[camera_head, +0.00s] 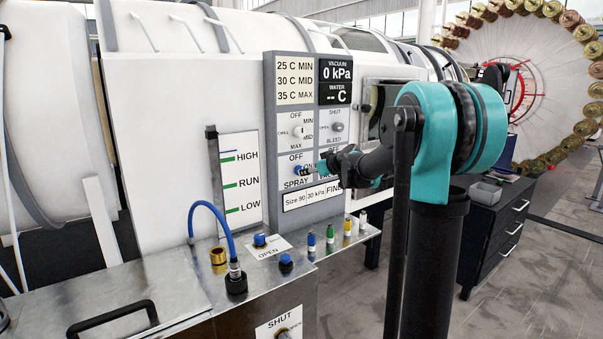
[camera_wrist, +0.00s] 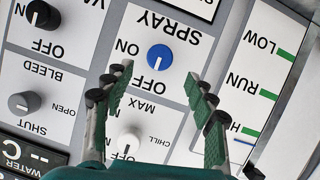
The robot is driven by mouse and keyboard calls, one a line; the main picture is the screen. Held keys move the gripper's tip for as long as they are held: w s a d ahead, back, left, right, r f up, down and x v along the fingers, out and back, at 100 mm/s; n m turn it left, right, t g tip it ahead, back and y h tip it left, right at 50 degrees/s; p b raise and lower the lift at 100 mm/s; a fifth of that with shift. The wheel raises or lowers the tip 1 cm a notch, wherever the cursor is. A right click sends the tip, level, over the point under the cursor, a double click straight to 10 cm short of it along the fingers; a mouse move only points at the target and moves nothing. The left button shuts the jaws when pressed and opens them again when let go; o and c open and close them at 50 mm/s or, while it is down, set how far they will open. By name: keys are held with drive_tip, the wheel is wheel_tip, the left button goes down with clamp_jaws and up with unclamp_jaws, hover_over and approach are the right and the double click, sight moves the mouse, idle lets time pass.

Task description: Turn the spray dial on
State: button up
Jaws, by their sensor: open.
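The blue spray dial (camera_wrist: 160,57) shows in the wrist view, which is turned upside down. Its white mark points at OFF; ON is printed to its left there. In the head view the dial (camera_head: 301,170) sits on the panel's SPRAY square, partly beside my gripper's tip. My gripper (camera_wrist: 156,78) is open and empty, with its green fingers pointing at the panel and spread wider than the dial. In the head view my gripper (camera_head: 322,167) is just right of the dial. I cannot tell the exact gap to the panel.
A white chill dial (camera_wrist: 128,144), a grey bleed dial (camera_wrist: 25,102) and a black dial (camera_wrist: 41,14) sit close around. The level gauge (camera_head: 239,182) stands left of the panel. Below is a metal shelf with a blue hose (camera_head: 208,206) and several small bottles (camera_head: 330,236).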

drive_tip(key=x, duration=0.8)
drive_tip(key=shift+f, duration=0.15)
drive_tip(key=c, duration=1.2)
drive_tip(key=shift+o, duration=0.2)
